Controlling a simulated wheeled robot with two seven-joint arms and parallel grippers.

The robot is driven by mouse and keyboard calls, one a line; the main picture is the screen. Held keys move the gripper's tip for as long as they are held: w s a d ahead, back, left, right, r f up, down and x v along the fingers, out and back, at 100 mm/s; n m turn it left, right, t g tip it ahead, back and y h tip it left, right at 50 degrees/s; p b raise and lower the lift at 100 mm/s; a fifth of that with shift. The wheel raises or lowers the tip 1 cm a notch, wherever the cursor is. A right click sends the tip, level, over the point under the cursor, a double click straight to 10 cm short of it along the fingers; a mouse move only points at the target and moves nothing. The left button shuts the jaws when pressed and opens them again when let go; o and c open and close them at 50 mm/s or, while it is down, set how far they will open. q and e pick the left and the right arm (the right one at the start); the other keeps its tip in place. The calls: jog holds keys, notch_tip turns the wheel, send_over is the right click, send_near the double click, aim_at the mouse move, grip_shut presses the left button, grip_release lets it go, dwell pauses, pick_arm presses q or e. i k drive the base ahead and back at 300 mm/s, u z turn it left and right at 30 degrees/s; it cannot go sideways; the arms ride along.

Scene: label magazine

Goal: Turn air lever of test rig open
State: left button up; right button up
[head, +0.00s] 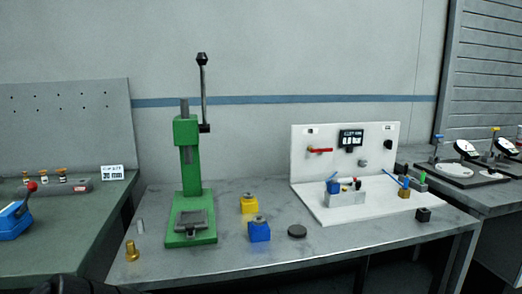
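The test rig is a white back panel (373,142) on a white base plate (338,212), at the right of the middle table. A red lever (320,150) sits on the panel's left part and lies about horizontal. I take it for the air lever. A dark display (350,138) beside it seems to read 0.0 bar. On the base stand a light block with a blue part (333,187) and a brass-coloured part with a blue handle (398,181). Neither gripper shows clearly; only a dark shape, perhaps mine, shows at the bottom left edge.
A green press (190,190) with a tall lever stands left of the rig. Between them are a yellow block (248,204), a blue block (259,232) and a dark disc (297,231). A brass piece (132,251) stands front left.

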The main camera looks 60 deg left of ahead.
aim_at(310, 148)
jog(key=z, duration=0.5)
jog(key=i, duration=1.25)
jog(key=u, duration=2.4)
